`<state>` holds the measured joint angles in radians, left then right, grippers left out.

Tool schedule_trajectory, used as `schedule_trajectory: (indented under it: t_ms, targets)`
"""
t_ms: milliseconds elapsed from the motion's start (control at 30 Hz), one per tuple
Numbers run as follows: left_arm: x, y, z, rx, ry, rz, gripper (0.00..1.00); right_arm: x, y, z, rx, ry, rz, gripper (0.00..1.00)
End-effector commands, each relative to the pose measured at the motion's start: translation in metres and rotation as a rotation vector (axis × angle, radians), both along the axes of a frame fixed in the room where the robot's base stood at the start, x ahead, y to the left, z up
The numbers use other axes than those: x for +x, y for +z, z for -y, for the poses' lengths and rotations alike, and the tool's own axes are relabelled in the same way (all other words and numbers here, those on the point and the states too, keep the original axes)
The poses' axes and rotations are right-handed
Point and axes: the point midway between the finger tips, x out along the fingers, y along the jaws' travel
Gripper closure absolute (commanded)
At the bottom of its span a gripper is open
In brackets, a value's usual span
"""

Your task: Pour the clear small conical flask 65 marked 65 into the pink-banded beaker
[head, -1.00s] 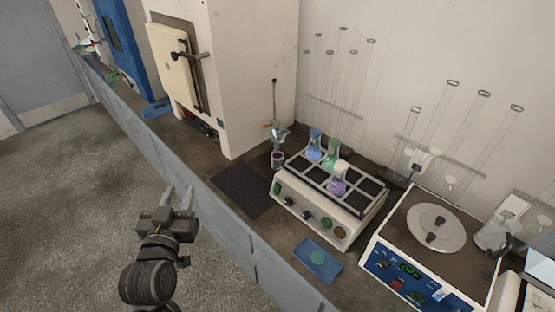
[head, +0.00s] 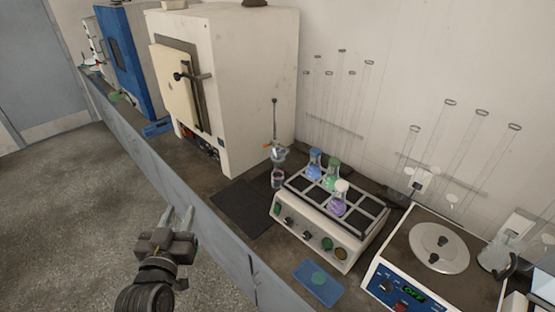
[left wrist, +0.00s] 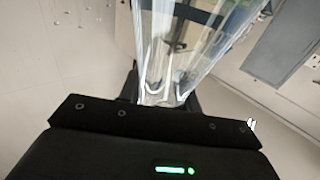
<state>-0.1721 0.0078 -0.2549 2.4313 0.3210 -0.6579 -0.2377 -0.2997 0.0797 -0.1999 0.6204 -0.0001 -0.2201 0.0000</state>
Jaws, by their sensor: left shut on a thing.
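My left gripper (head: 179,220) is in the lower left of the head view, over the floor side of the bench edge. It is shut on a clear glass vessel (left wrist: 190,45), which fills the upper middle of the left wrist view. The vessel looks like the clear conical flask; no 65 mark is readable, and it barely shows in the head view. A small beaker with a pinkish band (head: 278,180) stands on the bench, right of and beyond the gripper. My right gripper is not in view.
A clear glass bulb on a thin stand (head: 278,153) is just behind the beaker. A shaker (head: 310,234) holds blue, green and purple flasks. A dark mat (head: 241,207) lies left of it, a blue tray (head: 318,284) in front. A large oven (head: 235,90) stands behind.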

Motion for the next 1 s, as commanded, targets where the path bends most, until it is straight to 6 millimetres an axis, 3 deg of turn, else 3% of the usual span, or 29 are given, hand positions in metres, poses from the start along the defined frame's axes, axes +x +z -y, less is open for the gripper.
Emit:
schedule_trajectory:
  t_ms: [567,767,1000]
  targets:
    - [0.000,-0.008,0.000,0.000,0.000,0.001,1.00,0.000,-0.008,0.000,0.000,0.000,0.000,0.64]
    - [0.000,-0.036,0.000,0.000,0.000,0.001,1.00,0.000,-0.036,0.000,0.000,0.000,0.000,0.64]
    - [0.000,-0.088,0.000,0.000,0.000,0.001,1.00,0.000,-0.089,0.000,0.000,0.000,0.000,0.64]
